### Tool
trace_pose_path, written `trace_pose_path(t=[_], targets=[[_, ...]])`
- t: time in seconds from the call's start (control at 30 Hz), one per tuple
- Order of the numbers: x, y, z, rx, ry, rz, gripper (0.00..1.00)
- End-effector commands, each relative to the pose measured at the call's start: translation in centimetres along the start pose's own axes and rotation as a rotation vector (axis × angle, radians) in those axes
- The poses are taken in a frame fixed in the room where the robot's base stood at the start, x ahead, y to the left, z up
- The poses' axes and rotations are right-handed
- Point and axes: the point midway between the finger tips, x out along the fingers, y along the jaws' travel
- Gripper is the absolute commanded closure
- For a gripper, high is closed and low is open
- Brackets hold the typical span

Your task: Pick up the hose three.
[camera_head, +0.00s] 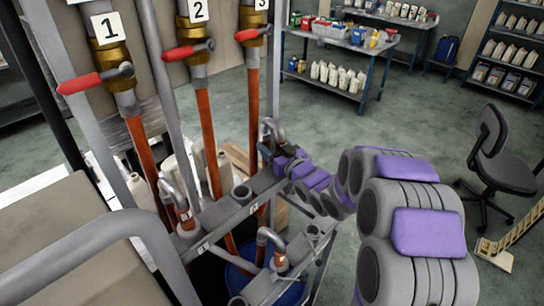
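Hose three (253,92) is an orange hose hanging from the brass valve under the sign 3. It runs down behind the grey metal rack (222,212). A curved metal nozzle (271,128) stands at the rack's far end. I cannot tell for sure that it belongs to hose three. My gripper (279,159) is at the end of my grey and purple arm, close beside this nozzle. Its fingers are small and partly hidden, so I cannot tell whether they are open or touch the nozzle.
Hose one (142,150) and hose two (208,130) hang to the left. Other curved nozzles (180,195) (271,243) stand along the rack. A blue barrel (285,293) is below. A black chair (497,160) stands right, with shelves (340,78) behind. Open floor lies between.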

Motion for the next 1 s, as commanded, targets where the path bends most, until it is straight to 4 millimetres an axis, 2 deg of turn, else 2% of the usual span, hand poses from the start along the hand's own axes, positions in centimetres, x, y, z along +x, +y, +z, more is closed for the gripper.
trace_pose_path(t=[0.03,0.1,0.43,0.63,1.0], targets=[[-0.2,0.5,0.0,0.003,0.002,0.004,0.42],[-0.3,0.6,-0.1,0.004,0.003,0.003,0.49],[0.6,-0.4,0.3,-0.004,-0.005,0.004,0.80],[0.5,-0.3,0.3,-0.003,-0.005,0.001,0.99],[0.4,-0.3,-0.1,-0.003,-0.005,0.001,1.00]])
